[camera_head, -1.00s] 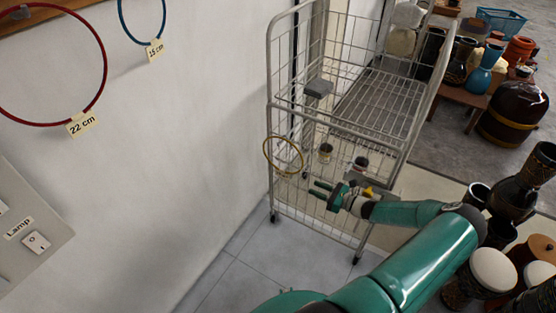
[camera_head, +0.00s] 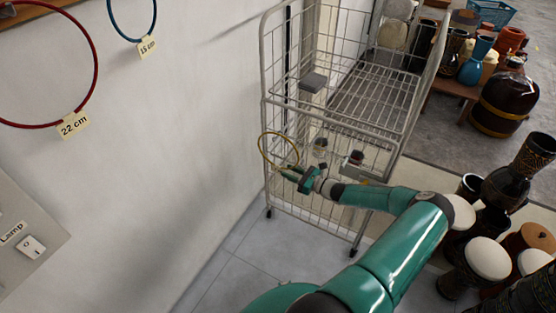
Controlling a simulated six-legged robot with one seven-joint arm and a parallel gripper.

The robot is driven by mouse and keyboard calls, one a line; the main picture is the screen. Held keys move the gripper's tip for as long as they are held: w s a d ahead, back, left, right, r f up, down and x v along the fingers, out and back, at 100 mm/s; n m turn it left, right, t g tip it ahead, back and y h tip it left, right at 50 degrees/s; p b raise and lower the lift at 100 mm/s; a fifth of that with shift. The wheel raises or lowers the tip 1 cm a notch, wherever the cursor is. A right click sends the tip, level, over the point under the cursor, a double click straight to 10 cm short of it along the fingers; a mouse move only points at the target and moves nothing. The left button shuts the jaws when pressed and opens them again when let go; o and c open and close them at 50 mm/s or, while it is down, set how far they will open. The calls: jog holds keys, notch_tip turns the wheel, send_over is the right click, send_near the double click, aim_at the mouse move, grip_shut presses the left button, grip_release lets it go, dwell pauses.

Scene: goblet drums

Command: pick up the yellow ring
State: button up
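The yellow ring (camera_head: 260,149) is a thin hoop at the near left side of the wire cage trolley, upright against its mesh. My gripper (camera_head: 287,174) is at the lower right part of the ring, its fingers overlapping the ring's lower edge in the picture. The fingers are small and seen from behind, so I cannot tell whether they are apart or closed on the ring.
The wire trolley (camera_head: 264,100) stands by the white wall. A red ring (camera_head: 95,60) and a blue ring (camera_head: 109,18) hang on the wall at left. Several drums (camera_head: 487,258) crowd the right. The tiled floor (camera_head: 225,262) between wall and trolley is bare.

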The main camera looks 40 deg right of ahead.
aim_at(283, 168)
jog(key=x, duration=0.3)
jog(key=shift+w+a+r, duration=0.1)
jog(key=shift+w, duration=0.3)
grip_shut()
jog(key=shift+r, duration=0.5)
notch_tip(283, 168, up, 3)
jog(key=shift+f, duration=0.25)
jog(key=s+a+r, duration=0.9)
jog(key=s, duration=0.1)
jog(key=shift+s+a+r, duration=0.2)
jog(key=shift+r, duration=0.05)
